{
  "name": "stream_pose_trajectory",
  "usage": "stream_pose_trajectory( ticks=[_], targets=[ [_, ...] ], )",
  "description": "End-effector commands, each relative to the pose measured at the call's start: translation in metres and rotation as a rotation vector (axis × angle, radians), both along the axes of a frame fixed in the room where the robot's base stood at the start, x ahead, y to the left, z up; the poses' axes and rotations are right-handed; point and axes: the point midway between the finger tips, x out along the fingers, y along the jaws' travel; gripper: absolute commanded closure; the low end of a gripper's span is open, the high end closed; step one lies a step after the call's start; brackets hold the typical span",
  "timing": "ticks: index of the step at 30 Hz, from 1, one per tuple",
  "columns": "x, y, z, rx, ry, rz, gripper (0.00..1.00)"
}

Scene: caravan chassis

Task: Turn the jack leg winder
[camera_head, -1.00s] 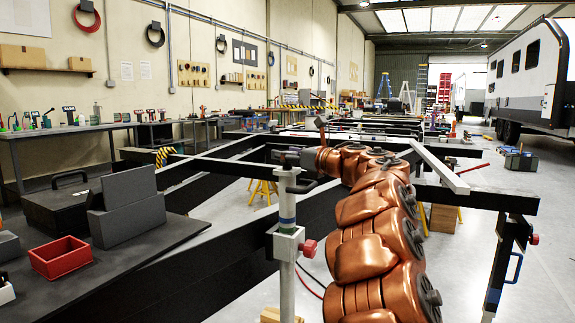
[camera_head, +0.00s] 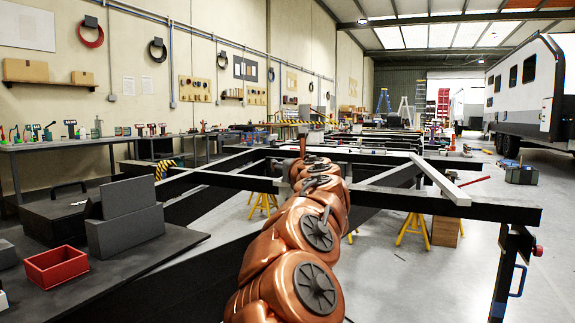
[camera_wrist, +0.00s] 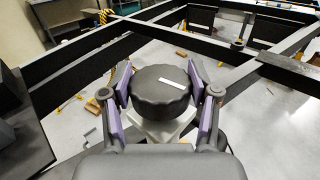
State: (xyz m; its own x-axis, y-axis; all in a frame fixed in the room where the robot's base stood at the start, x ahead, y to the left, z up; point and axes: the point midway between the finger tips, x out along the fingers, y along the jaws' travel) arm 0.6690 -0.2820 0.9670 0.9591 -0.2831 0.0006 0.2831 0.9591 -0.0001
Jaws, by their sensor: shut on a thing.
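The jack leg winder (camera_wrist: 160,94) is a round dark knob with a scalloped rim and a white mark on top. In the wrist view it sits on top of a pale grey post (camera_wrist: 166,130). My gripper (camera_wrist: 161,80) is shut on the winder, with purple-padded fingers on its left and right sides. In the head view my copper arm hides the winder, its post and most of my gripper.
The black chassis frame (camera_head: 470,208) spreads around the winder. A second jack leg (camera_head: 500,275) with a blue handle hangs at the right. A dark bench with a red tray (camera_head: 56,268) and a grey block (camera_head: 126,236) stands at the left. Yellow stands (camera_head: 412,230) are on the floor.

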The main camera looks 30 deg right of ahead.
Motion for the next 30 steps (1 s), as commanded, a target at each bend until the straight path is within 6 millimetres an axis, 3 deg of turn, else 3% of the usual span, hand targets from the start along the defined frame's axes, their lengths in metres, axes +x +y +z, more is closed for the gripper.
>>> stream_pose_trajectory(
  ticks=[14,15,22,30],
  targets=[
    [0.0000,-0.0008,-0.0002,0.001,0.000,-0.017,0.74],
    [0.0000,-0.0008,-0.0002,0.001,0.000,-0.017,0.38],
    [0.0000,-0.0004,-0.0001,0.000,0.000,-0.016,0.14],
    [0.0001,-0.0001,0.0000,0.000,0.000,-0.015,0.14]
  ],
)
